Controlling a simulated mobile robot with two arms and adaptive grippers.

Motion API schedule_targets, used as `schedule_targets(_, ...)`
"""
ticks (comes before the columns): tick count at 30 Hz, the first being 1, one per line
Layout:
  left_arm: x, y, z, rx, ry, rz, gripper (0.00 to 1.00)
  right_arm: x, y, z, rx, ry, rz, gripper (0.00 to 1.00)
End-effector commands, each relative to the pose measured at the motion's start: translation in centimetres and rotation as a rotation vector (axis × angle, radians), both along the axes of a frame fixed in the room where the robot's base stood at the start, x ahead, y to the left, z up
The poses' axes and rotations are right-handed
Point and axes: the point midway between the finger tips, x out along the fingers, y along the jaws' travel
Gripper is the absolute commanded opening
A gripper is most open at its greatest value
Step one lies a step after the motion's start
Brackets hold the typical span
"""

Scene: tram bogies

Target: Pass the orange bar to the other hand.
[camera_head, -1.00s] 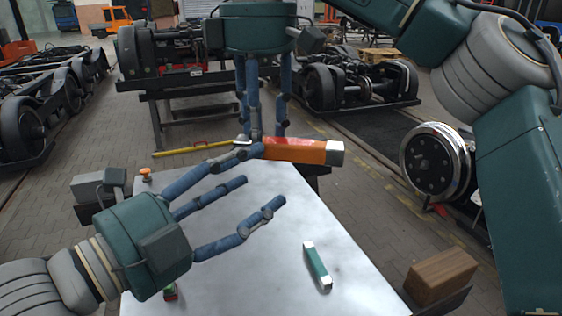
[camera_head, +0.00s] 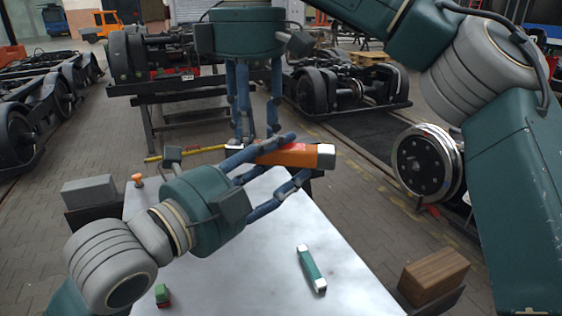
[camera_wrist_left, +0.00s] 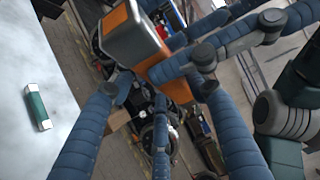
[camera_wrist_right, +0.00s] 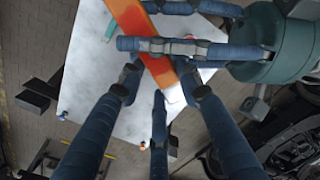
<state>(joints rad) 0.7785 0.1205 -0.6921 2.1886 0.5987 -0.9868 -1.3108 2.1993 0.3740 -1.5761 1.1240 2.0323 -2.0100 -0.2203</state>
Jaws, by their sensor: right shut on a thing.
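The orange bar (camera_head: 298,155), with pale metal ends, is held up above the far edge of the table, roughly level. My right gripper (camera_head: 256,138) reaches down from above and is shut on the bar's left part. My left gripper (camera_head: 288,165) comes in from the left with its fingers spread around the bar, one across it and others below. In the left wrist view the bar (camera_wrist_left: 128,36) lies between the open blue fingers. In the right wrist view a left finger crosses in front of the bar (camera_wrist_right: 158,68). Finger contact by the left hand cannot be told.
The pale table (camera_head: 240,270) carries a green bar (camera_head: 312,268), a small green-red piece (camera_head: 162,295) and an orange knob (camera_head: 138,180). A wooden block (camera_head: 435,276) sits at the right, a grey block (camera_head: 90,191) at the left. Bogies stand behind.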

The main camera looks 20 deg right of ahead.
Motion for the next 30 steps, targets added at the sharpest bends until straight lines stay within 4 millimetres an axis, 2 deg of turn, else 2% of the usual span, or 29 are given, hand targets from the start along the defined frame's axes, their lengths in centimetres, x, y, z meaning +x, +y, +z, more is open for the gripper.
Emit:
schedule_targets(1,0.0,0.0,0.0,0.0,0.0,0.0,0.29,0.0,0.0,0.0,0.0,0.0,0.0,0.04)
schedule_targets(5,0.0,0.0,-0.1,0.003,0.003,0.0,0.04,0.0,0.0,0.1,0.0,-0.001,0.0,0.04)
schedule_targets(6,0.0,0.0,-0.2,0.004,0.003,0.0,0.04,0.0,0.0,0.1,0.0,-0.002,0.0,0.04)
schedule_targets(7,0.0,0.0,-0.2,0.003,0.003,-0.001,0.04,0.0,0.0,0.1,0.0,-0.002,0.0,0.4)
schedule_targets(9,0.0,0.0,-0.1,0.003,0.003,0.0,0.04,0.0,0.0,0.1,0.0,-0.002,0.0,0.54)
schedule_targets(10,0.0,0.0,-0.1,0.002,0.002,0.0,0.04,0.0,0.0,0.1,0.0,-0.002,0.0,0.56)
schedule_targets(20,0.0,0.0,0.1,-0.001,0.0,0.0,0.03,0.0,0.0,0.3,-0.001,-0.002,0.0,0.56)
schedule_targets(23,0.0,0.0,0.1,-0.001,0.0,0.0,0.03,0.0,0.0,1.1,-0.002,-0.001,-0.001,0.56)
schedule_targets(30,0.0,0.0,0.1,-0.002,-0.001,0.0,0.03,0.0,0.0,4.7,-0.004,-0.005,-0.005,0.56)
